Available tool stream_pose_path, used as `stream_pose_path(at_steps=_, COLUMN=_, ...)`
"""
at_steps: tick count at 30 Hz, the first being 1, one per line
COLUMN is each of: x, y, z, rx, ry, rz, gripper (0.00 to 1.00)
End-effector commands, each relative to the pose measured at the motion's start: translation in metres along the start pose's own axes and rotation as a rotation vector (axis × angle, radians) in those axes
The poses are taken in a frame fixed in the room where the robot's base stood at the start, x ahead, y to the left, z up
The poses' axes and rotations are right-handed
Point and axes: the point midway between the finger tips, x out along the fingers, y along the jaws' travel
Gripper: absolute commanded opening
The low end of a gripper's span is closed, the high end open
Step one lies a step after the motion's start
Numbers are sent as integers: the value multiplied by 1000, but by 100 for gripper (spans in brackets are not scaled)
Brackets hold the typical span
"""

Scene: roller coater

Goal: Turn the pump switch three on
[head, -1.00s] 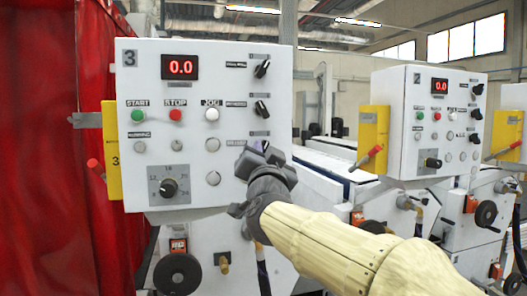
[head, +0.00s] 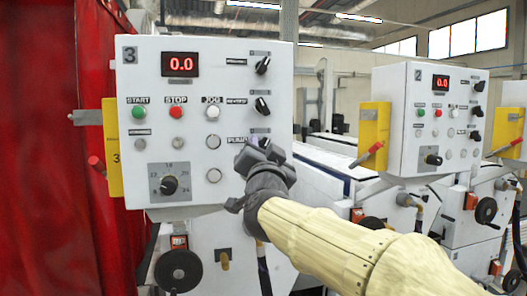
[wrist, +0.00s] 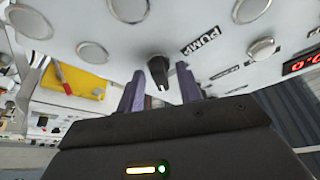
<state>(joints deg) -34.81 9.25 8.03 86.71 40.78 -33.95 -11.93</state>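Control panel 3 (head: 225,75) is a white box in the head view, with a red display reading 0.0. In the wrist view the pump switch (wrist: 158,70) is a dark knob beside the PUMP label (wrist: 201,40). In the head view this switch is hidden behind my gripper (head: 262,152), at the panel's lower right. In the wrist view my gripper's two purple fingers stand on either side of the knob, with visible gaps. The gripper is open, and I cannot tell how deep the knob sits between the fingertips.
Two more dark knobs, the upper one (head: 263,65) and the middle one (head: 262,106), sit above on the panel. A green start button (head: 138,112) and a red stop button (head: 176,112) are at left. Panel 2 (head: 405,150) stands to the right. A red curtain (head: 45,150) hangs at left.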

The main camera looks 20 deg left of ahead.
Motion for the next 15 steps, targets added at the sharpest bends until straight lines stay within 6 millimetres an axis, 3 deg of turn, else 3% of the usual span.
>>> stream_pose_path(at_steps=8, x=-18, y=0, z=1, rx=0, ry=2, rz=-2, gripper=35)
stream_pose_path(at_steps=15, x=-62, y=2, z=2, rx=0, ry=1, rz=-2, gripper=35)
